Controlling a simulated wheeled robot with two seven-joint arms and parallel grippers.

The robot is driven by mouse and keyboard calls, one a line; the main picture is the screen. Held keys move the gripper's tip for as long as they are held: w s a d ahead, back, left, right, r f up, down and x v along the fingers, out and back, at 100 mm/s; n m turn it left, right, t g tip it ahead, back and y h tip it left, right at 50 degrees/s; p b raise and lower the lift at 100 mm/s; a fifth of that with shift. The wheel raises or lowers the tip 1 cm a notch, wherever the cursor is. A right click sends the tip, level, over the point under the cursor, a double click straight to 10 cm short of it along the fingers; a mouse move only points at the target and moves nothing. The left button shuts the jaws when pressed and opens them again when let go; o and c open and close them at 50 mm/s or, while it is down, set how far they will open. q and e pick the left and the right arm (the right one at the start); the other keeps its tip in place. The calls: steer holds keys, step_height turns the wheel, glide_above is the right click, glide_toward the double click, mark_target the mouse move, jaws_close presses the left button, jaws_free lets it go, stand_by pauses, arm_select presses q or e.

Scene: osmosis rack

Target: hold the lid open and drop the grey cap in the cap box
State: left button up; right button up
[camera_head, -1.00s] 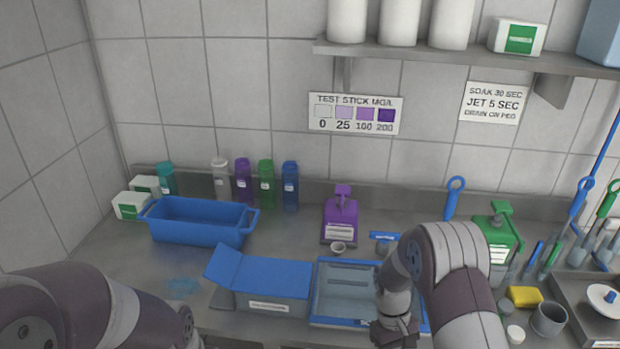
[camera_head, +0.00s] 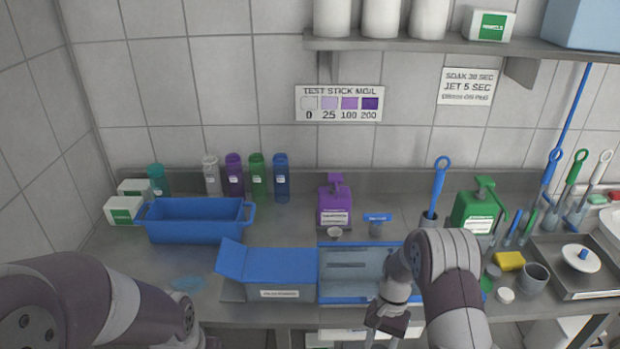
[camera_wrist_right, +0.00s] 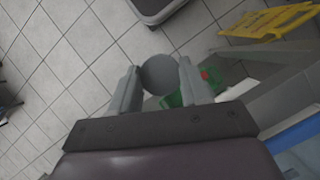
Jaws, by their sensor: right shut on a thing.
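In the right wrist view, my right gripper (camera_wrist_right: 158,82) is shut on a round grey cap (camera_wrist_right: 159,73), held between the fingertips with floor tiles far below. In the head view, my right gripper (camera_head: 386,322) hangs at the counter's front edge, in front of the blue-rimmed tray; the cap cannot be made out there. A box with a blue top (camera_head: 280,266) and a white front label stands left of the tray, with a blue flap tilted up at its left. I cannot read its label. My left arm shows at lower left, but its gripper is out of view.
The blue-rimmed tray (camera_head: 345,299) adjoins the box. A blue tub (camera_head: 195,224) stands behind at left, and a purple bottle (camera_head: 334,206) behind the tray. A yellow sponge (camera_head: 509,261) and grey cup (camera_head: 534,278) lie right of my right arm. A yellow floor sign (camera_wrist_right: 265,22) stands below.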

steer(key=shift+w+a+r+m+y+p, duration=0.25)
steer(key=shift+w+r+m+y+p, duration=0.15)
steer(key=shift+m, duration=0.4)
steer(key=w+a+r+m+t+y+p, duration=0.4)
steer(key=w+r+m+t+p, duration=0.4)
steer(key=w+r+m, duration=0.95)
step_height(320, 180, down, 8)
steer(key=a+m+b, duration=0.2)
steer(key=m+b, duration=0.1)
steer(key=b, duration=0.1)
steer(key=shift+r, duration=0.2)
steer(key=shift+s, duration=0.1)
